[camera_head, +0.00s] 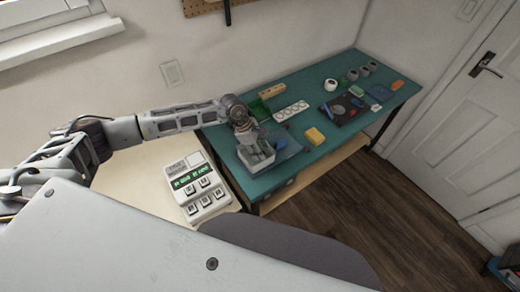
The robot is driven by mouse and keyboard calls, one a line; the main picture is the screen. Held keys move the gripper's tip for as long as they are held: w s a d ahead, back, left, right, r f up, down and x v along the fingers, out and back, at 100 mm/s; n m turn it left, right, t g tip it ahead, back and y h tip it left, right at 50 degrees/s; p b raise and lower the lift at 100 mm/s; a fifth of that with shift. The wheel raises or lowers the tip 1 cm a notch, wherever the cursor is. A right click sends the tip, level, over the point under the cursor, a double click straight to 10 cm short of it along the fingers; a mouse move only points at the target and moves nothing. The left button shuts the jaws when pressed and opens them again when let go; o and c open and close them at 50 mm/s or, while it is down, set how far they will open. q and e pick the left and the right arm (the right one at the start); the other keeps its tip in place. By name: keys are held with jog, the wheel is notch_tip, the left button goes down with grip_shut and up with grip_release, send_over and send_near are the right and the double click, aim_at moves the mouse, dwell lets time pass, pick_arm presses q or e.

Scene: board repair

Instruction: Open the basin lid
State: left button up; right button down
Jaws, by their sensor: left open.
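A small light grey box-like basin (260,166) sits at the near left end of the green-topped workbench. My left arm reaches in from the left, and my left gripper (252,150) points down over the basin. Its fingers are open and overlap the basin in the picture. I cannot tell whether they touch it. The gripper hides much of the basin's top, so I cannot make out the lid clearly. My right gripper is not in view.
A white device with green displays and several buttons (199,189) stands on the pale table at left. On the green bench (310,87) are a yellow block (315,136), a white strip with round holes (291,111), a wooden block (271,90) and a dark mat (343,110) with small parts.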

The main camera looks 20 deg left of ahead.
pick_arm(q)
jog(key=shift+d+f, duration=0.1)
jog(key=shift+f, duration=0.1)
jog(key=shift+c, duration=0.2)
grip_shut()
